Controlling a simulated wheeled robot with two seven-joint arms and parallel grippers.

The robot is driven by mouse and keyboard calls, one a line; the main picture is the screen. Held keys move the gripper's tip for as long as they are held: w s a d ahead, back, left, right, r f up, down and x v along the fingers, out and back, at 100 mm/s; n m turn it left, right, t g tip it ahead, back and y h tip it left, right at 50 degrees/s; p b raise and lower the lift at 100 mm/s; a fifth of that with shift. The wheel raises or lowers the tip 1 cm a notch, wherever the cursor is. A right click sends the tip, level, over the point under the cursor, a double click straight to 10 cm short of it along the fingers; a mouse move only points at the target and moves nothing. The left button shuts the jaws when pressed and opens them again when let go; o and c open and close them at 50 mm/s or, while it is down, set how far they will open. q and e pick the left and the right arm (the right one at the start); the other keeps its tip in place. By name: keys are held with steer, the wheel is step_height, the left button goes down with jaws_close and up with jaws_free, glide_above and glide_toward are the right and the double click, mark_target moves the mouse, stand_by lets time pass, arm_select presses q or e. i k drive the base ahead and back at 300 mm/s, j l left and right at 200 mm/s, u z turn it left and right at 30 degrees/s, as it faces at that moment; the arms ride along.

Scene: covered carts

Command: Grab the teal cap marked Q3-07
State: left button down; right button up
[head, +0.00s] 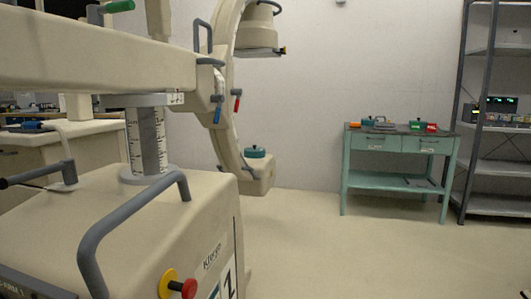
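A round teal cap (255,152) sits on the lower end of the beige C-arm (257,178), near the middle of the head view. A small blue-teal item (369,121) lies at the left of the green table's top; it is too small to identify. No Q3-07 marking is readable on either one. Neither of my grippers is recognisable in the view.
The large beige machine (150,235) with a grey handle (130,215) and red knob fills the left foreground. A green table (400,183) with red and green items stands right of centre, beside a metal shelf (490,172). The floor (360,255) between is clear.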

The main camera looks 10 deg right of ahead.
mark_target(254, 152)
steer(key=i+l, duration=0.2)
steer(key=l, duration=0.2)
steer(key=i+l, duration=0.15)
steer(key=l, duration=0.2)
steer(key=i+l, duration=0.2)
steer(key=l, duration=0.2)
steer(key=i+l+u, duration=0.1)
steer(key=l, duration=0.25)
steer(key=i+l, duration=0.25)
steer(key=l, duration=0.15)
steer(key=i+l, duration=0.1)
steer(key=i, duration=0.4)
steer(key=i+l, duration=0.1)
steer(key=i, duration=0.35)
steer(key=i+l+u, duration=0.1)
steer(key=i, duration=0.4)
steer(key=i+j, duration=0.15)
